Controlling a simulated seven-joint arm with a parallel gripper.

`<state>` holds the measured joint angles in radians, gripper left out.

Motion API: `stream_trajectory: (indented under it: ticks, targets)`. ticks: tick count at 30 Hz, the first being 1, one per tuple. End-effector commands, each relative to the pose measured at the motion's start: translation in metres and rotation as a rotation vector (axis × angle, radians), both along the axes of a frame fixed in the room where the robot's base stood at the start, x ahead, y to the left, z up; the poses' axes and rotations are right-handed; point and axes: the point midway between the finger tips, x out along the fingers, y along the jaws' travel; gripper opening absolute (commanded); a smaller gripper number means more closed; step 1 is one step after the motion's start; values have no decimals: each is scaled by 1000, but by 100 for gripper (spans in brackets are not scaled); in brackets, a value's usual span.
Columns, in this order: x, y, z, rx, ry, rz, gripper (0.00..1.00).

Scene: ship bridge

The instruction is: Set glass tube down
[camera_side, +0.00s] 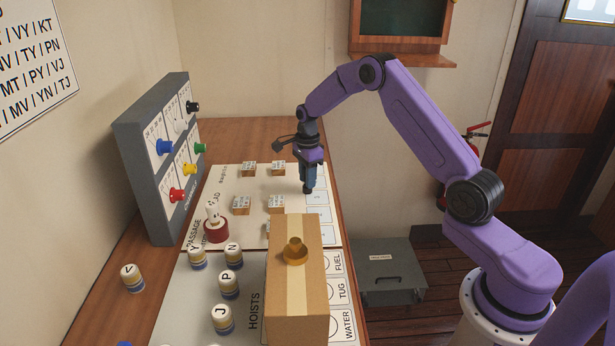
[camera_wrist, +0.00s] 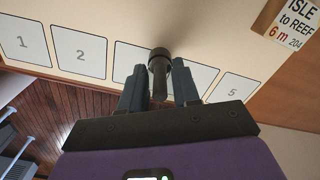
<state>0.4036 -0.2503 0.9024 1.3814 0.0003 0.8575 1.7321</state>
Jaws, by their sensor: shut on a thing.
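My gripper (camera_side: 308,183) is shut on a short dark cylinder with a wider round end, which I take to be the glass tube (camera_wrist: 159,62); no clear glass shows. In the wrist view my gripper (camera_wrist: 159,85) has one finger on each side of it. The tube's wide end lies in front of the numbered squares, between square 2 (camera_wrist: 80,52) and square 5 (camera_wrist: 233,88). In the side view my gripper is over the right edge of the white board (camera_side: 262,190), near its row of squares (camera_side: 318,198). I cannot tell whether the tube touches the board.
A cardboard box (camera_side: 285,315) with an amber knob-like piece (camera_side: 295,251) stands at the front. Several lettered drums, one being J (camera_side: 222,318), stand left of it. A red-based white figure (camera_side: 215,225) and small printed blocks (camera_side: 275,204) stand on the board.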

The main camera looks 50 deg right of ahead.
Motion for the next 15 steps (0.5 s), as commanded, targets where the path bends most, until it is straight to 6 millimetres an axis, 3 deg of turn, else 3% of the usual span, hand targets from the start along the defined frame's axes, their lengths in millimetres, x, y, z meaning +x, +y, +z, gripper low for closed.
stream_trajectory:
  ticks: [4,5,6,15]
  targets:
    - [0,0,-3,0,0,1,1]
    - [0,0,-3,0,0,1,41]
    - [0,0,-3,0,0,1,54]
    - [0,0,-2,0,0,1,57]
